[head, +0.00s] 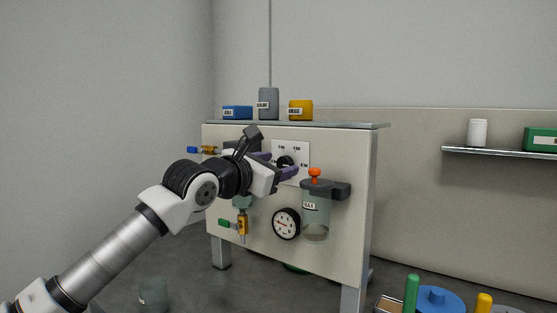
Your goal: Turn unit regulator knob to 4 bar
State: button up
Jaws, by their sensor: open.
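The black regulator knob (285,161) sits on a white square plate (303,150) with small dark labels on the front panel of the unit. The labels are too small to read surely, and part of the plate is hidden by my gripper. My gripper (277,165) is in front of the plate, with its dark purple fingers reaching toward the knob. The fingers are open, one on each side of the knob in the picture. I cannot tell whether they touch it. A round white gauge (286,224) with a red needle hangs lower on the panel.
A clear bowl (316,215) with an orange top knob (314,173) stands out from the panel (345,235) right of my gripper. A yellow and green valve (242,226) is below my wrist. Labelled boxes (301,110) stand on top. A wall shelf (500,151) is at right.

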jog(key=shift+w+d, duration=0.4)
jog(key=shift+w, duration=0.15)
jog(key=c, duration=1)
